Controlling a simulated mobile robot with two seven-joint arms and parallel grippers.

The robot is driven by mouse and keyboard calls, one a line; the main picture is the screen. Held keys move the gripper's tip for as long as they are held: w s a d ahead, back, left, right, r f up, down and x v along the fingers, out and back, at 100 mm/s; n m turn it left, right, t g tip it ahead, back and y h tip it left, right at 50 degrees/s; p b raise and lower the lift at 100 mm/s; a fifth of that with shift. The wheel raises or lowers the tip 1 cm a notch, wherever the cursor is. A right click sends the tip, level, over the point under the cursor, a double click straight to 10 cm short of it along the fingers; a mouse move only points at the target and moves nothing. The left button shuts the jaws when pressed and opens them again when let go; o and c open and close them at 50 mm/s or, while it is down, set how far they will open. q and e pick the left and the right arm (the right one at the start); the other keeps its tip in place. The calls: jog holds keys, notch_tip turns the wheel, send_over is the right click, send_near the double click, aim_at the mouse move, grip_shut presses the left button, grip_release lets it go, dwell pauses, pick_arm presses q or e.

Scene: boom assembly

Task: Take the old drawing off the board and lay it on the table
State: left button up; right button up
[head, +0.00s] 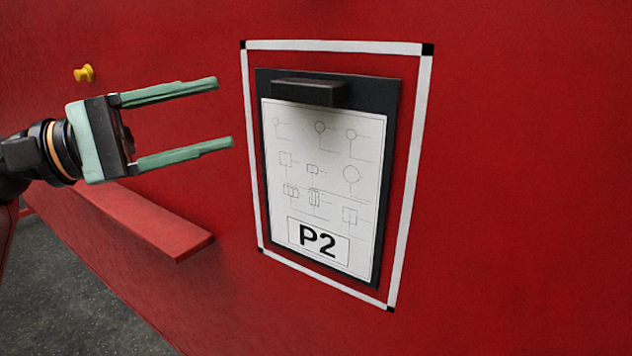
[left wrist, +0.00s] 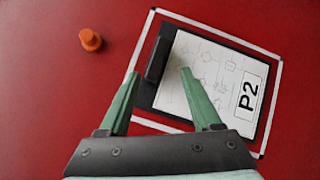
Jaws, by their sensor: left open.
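The drawing (head: 318,190) is a white sheet with line symbols and a "P2" label. It lies flat against a black board (head: 385,120) with a dark clip (head: 309,92) at its top, inside a white frame outline on a red wall. My left gripper (head: 225,113) is open and empty, left of the board, its fingers pointing toward it. In the left wrist view the drawing (left wrist: 215,80) and the clip (left wrist: 158,60) show beyond the open fingers (left wrist: 158,80). The table and my right gripper are not in view.
A red ledge (head: 150,222) juts from the wall below my left gripper. A yellow knob (head: 84,73) sticks out at the upper left; it looks orange in the left wrist view (left wrist: 90,40). The wall right of the board is bare. Grey floor (head: 80,290) shows at lower left.

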aim_at(289, 92)
pick_arm(q)
jog(key=d+m, duration=0.1)
jog(key=w+d+r+m+y, duration=0.1)
jog(key=d, duration=0.1)
jog(key=w+d+r+m+t+y+p, duration=0.1)
jog(key=shift+w+d, duration=0.15)
jog(key=shift+d, duration=0.2)
jog(key=shift+w+d+f, duration=0.1)
jog(key=shift+d, duration=0.1)
jog(key=shift+w+d, duration=0.15)
jog(key=shift+d, duration=0.15)
jog(key=p+x, duration=0.1)
jog(key=x, duration=0.2)
jog(key=shift+w+d, duration=0.25)
jog(key=shift+w, duration=0.05)
jog(key=shift+w+d, duration=0.15)
jog(key=shift+d, duration=0.15)
jog(key=c, duration=0.5)
grip_shut()
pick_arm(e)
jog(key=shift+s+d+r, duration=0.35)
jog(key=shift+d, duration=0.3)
